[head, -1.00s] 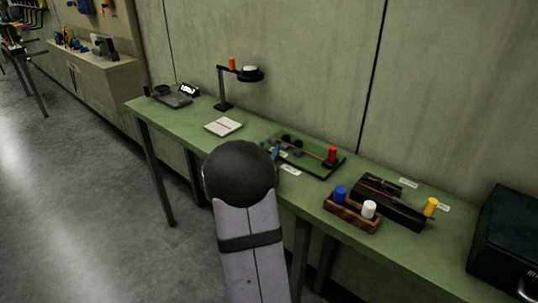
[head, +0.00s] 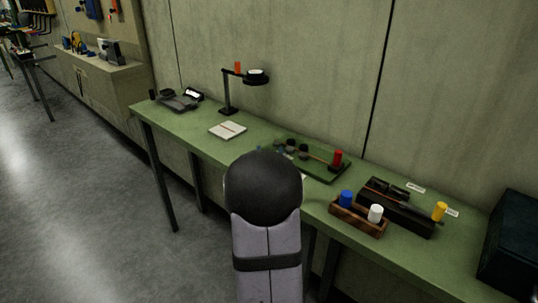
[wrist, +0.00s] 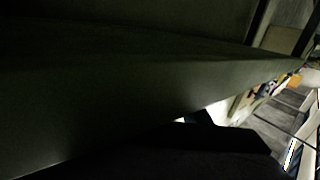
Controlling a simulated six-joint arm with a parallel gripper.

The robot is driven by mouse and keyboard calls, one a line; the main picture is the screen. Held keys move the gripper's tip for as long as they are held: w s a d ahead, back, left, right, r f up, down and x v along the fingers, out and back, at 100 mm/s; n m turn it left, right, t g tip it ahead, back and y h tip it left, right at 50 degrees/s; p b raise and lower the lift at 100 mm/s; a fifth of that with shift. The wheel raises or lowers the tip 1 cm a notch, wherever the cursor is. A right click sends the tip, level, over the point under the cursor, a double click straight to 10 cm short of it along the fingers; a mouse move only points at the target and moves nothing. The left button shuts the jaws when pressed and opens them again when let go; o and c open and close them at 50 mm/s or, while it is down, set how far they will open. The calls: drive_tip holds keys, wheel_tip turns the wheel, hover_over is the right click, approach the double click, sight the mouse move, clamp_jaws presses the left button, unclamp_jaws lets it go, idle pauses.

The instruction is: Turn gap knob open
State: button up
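A green board device (head: 325,170) with dark round parts (head: 303,151) and an upright red cylinder (head: 338,158) stands on the green bench (head: 190,127). No knob can be told for certain as the gap knob. My arm's dark rounded joint in the head view stands in front of the bench and hides the bench edge and the area just below the board's left part. My gripper is not visible in the head view. The wrist view is mostly dark; a black shape (wrist: 215,145) low in it may be part of my gripper, but its fingers cannot be made out.
A wooden holder (head: 358,222) with blue and white cylinders and a dark block (head: 400,213) with a yellow cylinder (head: 439,211) stand to the right. A dark box (head: 512,245) is at far right. Floor is clear.

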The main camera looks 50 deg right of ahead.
drive_tip(key=shift+o, duration=0.2)
drive_tip(key=shift+v, duration=3.7)
drive_tip(key=shift+r, duration=0.1)
